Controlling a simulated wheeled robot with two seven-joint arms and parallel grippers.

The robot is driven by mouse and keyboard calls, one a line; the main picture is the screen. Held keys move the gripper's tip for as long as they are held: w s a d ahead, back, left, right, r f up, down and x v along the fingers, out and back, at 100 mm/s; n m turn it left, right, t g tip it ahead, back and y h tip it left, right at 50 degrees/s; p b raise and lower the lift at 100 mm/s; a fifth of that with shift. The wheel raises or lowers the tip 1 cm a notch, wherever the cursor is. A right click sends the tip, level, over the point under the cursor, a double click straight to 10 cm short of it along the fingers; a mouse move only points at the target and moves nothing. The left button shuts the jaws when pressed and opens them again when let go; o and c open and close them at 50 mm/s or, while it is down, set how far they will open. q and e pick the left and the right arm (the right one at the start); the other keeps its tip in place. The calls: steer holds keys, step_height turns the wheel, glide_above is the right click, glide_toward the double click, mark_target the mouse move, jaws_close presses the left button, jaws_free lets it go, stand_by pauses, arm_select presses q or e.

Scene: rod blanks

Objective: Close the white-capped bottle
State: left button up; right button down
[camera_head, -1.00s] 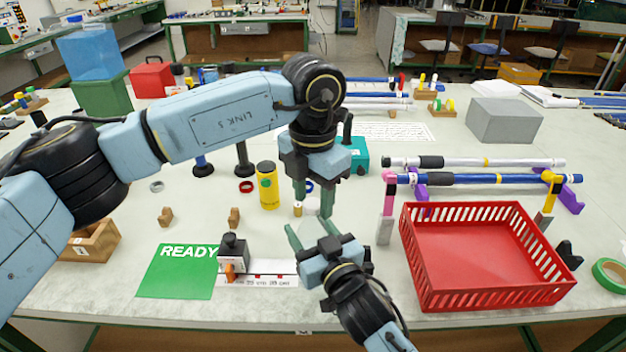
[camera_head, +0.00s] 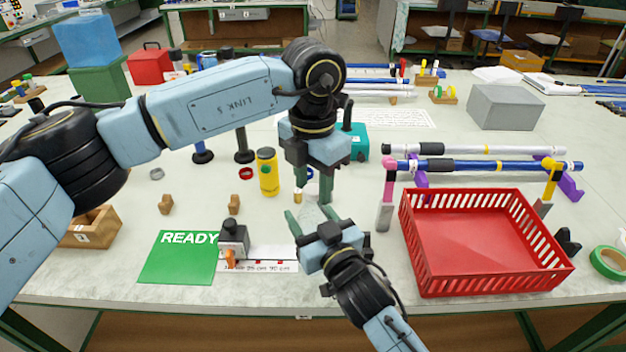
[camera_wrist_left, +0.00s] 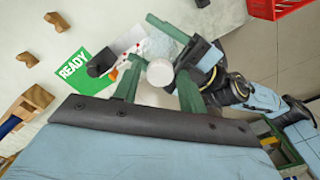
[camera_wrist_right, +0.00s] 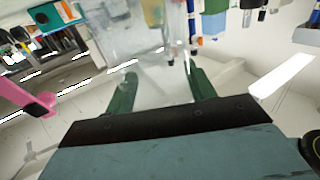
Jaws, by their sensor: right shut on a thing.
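A clear, see-through bottle (camera_wrist_right: 150,82) stands between the fingers of my right gripper (camera_wrist_right: 158,88), which is shut on it. In the head view the bottle (camera_head: 312,214) is faint and mostly hidden by the fingers of my right gripper (camera_head: 310,217). A round white cap (camera_wrist_left: 160,72) shows in the left wrist view at the bottle's top. My left gripper (camera_head: 312,190) points down from above, and it also shows in the left wrist view (camera_wrist_left: 158,82). Its fingers stand open on either side of the cap. How firmly the cap is seated cannot be told.
A red basket (camera_head: 408,245) stands at the right, with rods on stands (camera_head: 470,165) behind it. A green READY mat (camera_head: 180,262) and a dark-topped block (camera_head: 233,240) lie at the left. A yellow can (camera_head: 268,172) stands left of my left gripper.

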arm_select(q)
steer(key=shift+o, duration=1)
step_height(320, 180, up, 12)
arm_select(e)
steer(key=shift+c, duration=2.2)
jaws_free()
